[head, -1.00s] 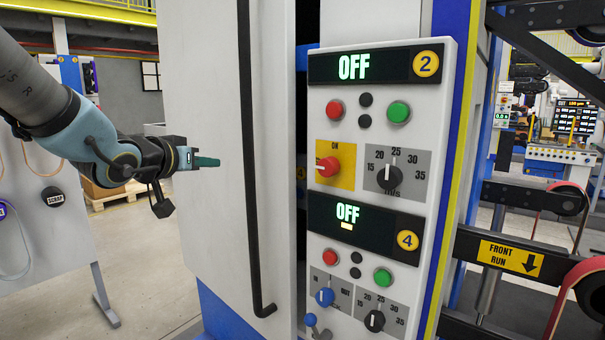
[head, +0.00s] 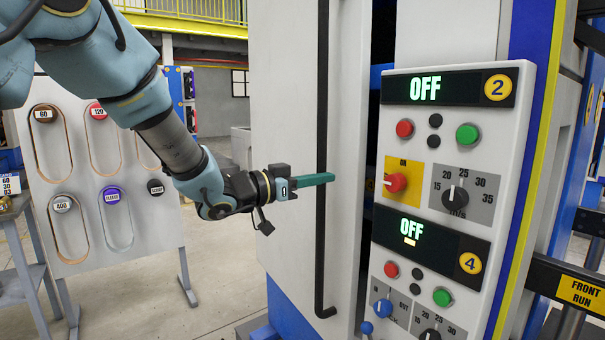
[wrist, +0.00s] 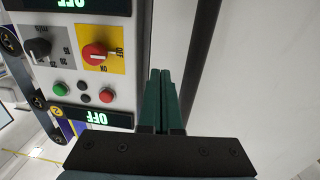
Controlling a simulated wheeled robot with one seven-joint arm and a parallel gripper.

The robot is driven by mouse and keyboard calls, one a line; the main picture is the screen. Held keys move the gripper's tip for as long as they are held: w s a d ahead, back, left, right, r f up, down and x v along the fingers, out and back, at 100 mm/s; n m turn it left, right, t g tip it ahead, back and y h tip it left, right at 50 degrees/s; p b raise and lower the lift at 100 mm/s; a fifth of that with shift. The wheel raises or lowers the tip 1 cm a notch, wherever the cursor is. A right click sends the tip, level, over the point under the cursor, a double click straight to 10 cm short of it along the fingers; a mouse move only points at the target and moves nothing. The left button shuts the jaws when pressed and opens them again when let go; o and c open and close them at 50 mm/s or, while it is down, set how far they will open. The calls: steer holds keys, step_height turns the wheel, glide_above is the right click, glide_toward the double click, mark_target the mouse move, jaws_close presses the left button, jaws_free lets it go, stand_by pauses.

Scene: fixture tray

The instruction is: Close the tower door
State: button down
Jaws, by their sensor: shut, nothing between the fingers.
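The tower door (head: 285,130) is a tall white panel with a long black vertical bar handle (head: 322,230). A dark gap shows between the door's right edge and the tower at upper right, so it stands ajar. My gripper (head: 333,178) has green fingers, shut and empty, and its tips overlap the handle in the head view. In the wrist view my gripper (wrist: 160,75) points along the door (wrist: 265,80), with the handle (wrist: 203,50) just right of the fingers. I cannot tell whether they touch.
A control panel (head: 452,150) with OFF displays, buttons and knobs stands right of the door, close to my fingers. A board with sanding belts (head: 90,240) stands at left. Open floor (head: 215,285) lies between the board and the door.

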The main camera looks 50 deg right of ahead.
mark_target(352, 173)
steer(key=p+x, duration=0.2)
steer(key=x, duration=0.3)
steer(key=shift+s+d, duration=0.1)
steer(key=shift+d, duration=0.1)
